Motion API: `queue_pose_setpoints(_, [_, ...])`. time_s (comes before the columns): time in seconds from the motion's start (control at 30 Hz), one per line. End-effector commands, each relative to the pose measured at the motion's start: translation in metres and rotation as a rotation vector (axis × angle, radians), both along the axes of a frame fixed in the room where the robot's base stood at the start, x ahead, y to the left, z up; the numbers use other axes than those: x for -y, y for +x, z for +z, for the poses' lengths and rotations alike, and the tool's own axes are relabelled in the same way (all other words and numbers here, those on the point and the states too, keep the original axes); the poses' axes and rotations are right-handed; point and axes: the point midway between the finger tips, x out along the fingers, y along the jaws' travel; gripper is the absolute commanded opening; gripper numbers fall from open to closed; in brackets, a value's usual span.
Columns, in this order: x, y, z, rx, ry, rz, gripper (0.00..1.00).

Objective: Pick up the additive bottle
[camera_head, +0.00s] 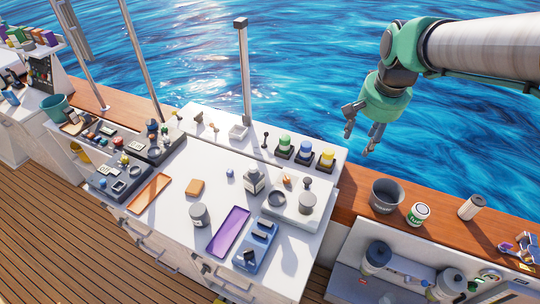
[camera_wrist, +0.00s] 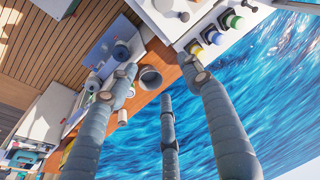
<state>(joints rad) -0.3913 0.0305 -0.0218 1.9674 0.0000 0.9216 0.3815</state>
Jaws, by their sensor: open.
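Two grey-blue capped containers, one at the left (camera_head: 377,256) and one at the right (camera_head: 451,282), stand on the lower right counter. My gripper (camera_head: 360,141) is open and empty, high at the right in front of the water. It is well apart from all these containers. Its spread fingers also show in the wrist view (camera_wrist: 160,82).
A grey bucket (camera_head: 387,195), a green-labelled can (camera_head: 419,214) and a white cylinder (camera_head: 471,207) stand on the wooden ledge. A purple tray (camera_head: 228,231), an orange tray (camera_head: 150,193) and a blue holder (camera_head: 256,246) lie on the hatch. A thin post (camera_head: 244,75) rises behind it.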

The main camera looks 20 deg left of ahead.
Motion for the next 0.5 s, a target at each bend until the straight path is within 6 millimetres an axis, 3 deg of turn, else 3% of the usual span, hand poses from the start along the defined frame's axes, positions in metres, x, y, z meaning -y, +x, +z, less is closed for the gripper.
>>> queue_pose_setpoints(0.2, [-0.057, 0.029, -0.015, -0.042, -0.006, 0.007, 0.49])
queue_pose_setpoints(0.5, [-0.137, 0.057, -0.050, -0.096, -0.017, 0.009, 0.49])
